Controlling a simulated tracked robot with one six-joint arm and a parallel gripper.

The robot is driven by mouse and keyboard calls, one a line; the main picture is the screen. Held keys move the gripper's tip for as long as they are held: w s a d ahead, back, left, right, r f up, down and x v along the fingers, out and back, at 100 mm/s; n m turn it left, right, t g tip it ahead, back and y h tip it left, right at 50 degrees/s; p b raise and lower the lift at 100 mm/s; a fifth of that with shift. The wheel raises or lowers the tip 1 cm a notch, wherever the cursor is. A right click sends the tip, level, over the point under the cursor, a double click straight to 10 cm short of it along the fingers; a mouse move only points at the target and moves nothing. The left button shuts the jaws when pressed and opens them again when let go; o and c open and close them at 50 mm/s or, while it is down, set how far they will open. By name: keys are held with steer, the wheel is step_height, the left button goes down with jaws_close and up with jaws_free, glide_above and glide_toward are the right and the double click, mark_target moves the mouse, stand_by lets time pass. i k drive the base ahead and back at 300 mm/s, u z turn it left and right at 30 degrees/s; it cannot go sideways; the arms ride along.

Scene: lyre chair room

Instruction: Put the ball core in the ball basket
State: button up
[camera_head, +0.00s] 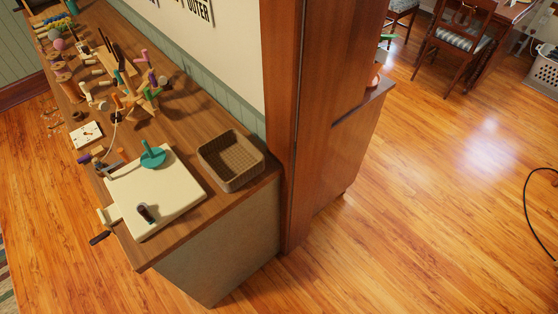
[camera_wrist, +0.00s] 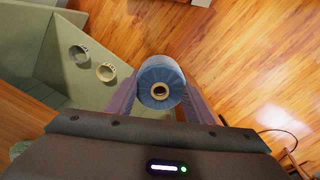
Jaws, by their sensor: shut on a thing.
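My gripper (camera_wrist: 160,98) shows in the wrist view, with a purplish finger on each side of a rounded blue-grey piece with a brass-ringed hole, likely the ball core (camera_wrist: 172,76). The fingers are shut on it, and it is held off the surfaces below. Its underside is hidden. In the head view, a brown woven basket (camera_head: 247,180) stands on the right end of the wooden counter and looks empty. I cannot tell whether it is the ball basket. A green, walled container-like shape (camera_wrist: 47,62) lies left of my gripper in the wrist view. My gripper is not in the head view.
Two pale rings (camera_wrist: 79,54) (camera_wrist: 106,72) lie inside the green shape. In the head view, a cream board (camera_head: 170,200) lies left of the basket on the counter (camera_head: 215,118), with many small parts farther left. A wooden pillar (camera_head: 305,120) rises beside the basket. The floor (camera_head: 420,190) is open at right.

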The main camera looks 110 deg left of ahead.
mark_target(235, 165)
steer(key=z, duration=1.5)
steer(key=i, duration=0.1)
steer(key=u, duration=2.65)
steer(key=i, duration=1.1)
steer(key=u, duration=1.95)
